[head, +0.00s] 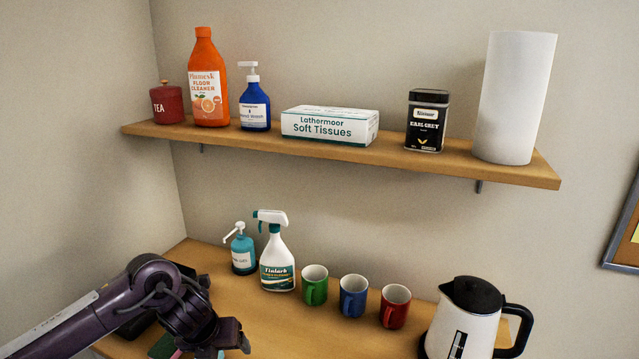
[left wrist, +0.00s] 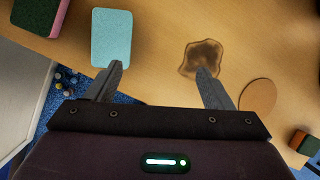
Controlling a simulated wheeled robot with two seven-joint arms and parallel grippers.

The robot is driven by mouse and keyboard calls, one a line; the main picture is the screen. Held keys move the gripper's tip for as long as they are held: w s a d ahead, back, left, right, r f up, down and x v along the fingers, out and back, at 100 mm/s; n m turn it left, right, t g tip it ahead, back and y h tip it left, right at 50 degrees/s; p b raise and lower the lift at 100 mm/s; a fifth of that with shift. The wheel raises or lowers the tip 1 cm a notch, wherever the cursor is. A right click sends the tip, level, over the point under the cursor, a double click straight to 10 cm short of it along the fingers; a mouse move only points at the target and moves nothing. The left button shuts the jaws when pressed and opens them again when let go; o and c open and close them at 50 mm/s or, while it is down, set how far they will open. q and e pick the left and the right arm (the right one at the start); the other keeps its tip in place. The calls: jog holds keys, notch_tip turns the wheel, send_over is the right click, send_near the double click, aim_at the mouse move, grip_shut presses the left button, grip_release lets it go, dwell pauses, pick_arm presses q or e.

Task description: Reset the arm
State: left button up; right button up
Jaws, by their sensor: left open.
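My left arm (head: 110,308) reaches in from the lower left of the head view, over the left part of the counter. My left gripper (head: 229,345) is low in that view, in front of the mugs. In the left wrist view the gripper (left wrist: 160,70) has its two fingers wide apart with nothing between them. Its fingers point across the wooden counter (left wrist: 160,30), one tip near a light blue pad (left wrist: 112,38) and the other by a brown stain (left wrist: 203,55). My right gripper is in neither view.
The counter (head: 205,258) holds a teal pump bottle (head: 243,255), a spray bottle (head: 277,262), green (head: 315,287), blue (head: 353,297) and red (head: 395,306) mugs, and a kettle (head: 470,315). A loaded shelf (head: 270,140) hangs above. A round coaster (left wrist: 258,97) lies right of the stain.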

pick_arm(q)
jog(key=s+d+n+t+h, duration=0.2)
jog(key=s+d+n, duration=0.3)
jog(key=d, duration=0.4)
jog(key=s+d+n+t+h, duration=0.1)
jog(key=s+d+n+h, duration=0.1)
jog(key=d+n, duration=0.65)
jog(key=s+a+f+n+g+y, duration=0.2)
jog(key=s+a+n, duration=0.5)
jog(key=s+n, duration=0.25)
jog(key=s+a+f+n+g+y, duration=0.2)
jog(key=s+a+n+y, duration=0.1)
jog(key=s+a+n, duration=0.6)
notch_tip(320, 180, down, 34)
jog(key=s+d+g+b, duration=0.1)
jog(key=b, duration=0.1)
jog(key=s+a+f+g+b, duration=0.1)
jog(key=s+a+f+b, duration=0.1)
jog(key=s+f, duration=1.6)
jog(key=shift+s+a+f+g, duration=0.3)
jog(key=shift+s+a+f, duration=0.05)
jog(key=shift+s+a, duration=0.25)
